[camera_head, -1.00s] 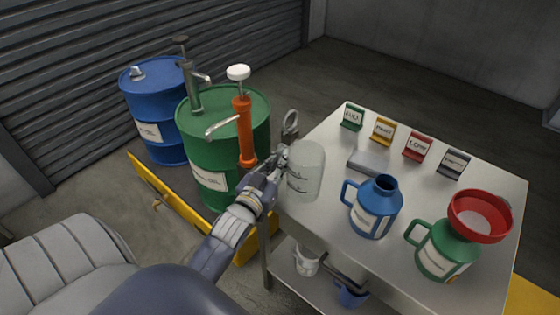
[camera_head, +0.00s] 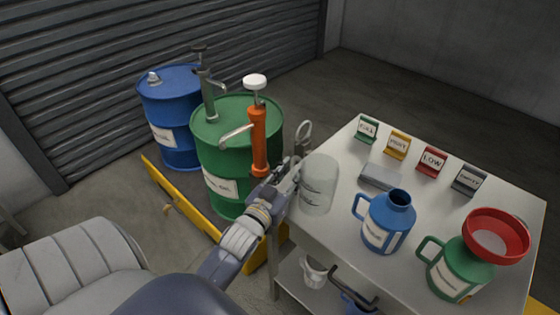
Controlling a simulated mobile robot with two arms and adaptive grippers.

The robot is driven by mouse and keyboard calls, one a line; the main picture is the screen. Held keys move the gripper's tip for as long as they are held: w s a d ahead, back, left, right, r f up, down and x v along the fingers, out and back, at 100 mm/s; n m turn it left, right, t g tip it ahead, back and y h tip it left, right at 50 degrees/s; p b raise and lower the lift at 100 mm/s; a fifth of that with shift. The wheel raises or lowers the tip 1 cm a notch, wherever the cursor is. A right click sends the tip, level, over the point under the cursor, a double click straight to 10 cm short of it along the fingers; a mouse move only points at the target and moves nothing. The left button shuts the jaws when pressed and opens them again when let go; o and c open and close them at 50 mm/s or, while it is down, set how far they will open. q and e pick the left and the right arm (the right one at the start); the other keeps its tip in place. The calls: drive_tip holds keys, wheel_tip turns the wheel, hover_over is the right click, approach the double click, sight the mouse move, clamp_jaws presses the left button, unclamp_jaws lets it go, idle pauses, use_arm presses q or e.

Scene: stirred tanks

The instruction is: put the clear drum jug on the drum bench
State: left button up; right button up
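The clear drum jug (camera_head: 319,184) is a translucent cylinder at the left edge of the metal bench (camera_head: 342,232). My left gripper (camera_head: 294,172) is at the jug's left side, where its handle would be. The fingers are small and partly hidden against the jug, so I cannot tell whether they are closed on it. I also cannot tell whether the jug rests on the bench top or is just above it. My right gripper is not in view.
A blue jug (camera_head: 385,222) and a green jug (camera_head: 458,270) with a red funnel (camera_head: 496,236) stand on the bench. Several small signs line its back edge. A green drum (camera_head: 226,154) with an orange pump (camera_head: 258,142) and a blue drum (camera_head: 170,112) stand left.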

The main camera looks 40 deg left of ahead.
use_arm(q)
drive_tip(key=s+d, duration=0.1)
drive_tip(key=s, duration=1)
drive_tip(key=shift+d+b, duration=0.35)
drive_tip(key=shift+s, duration=0.1)
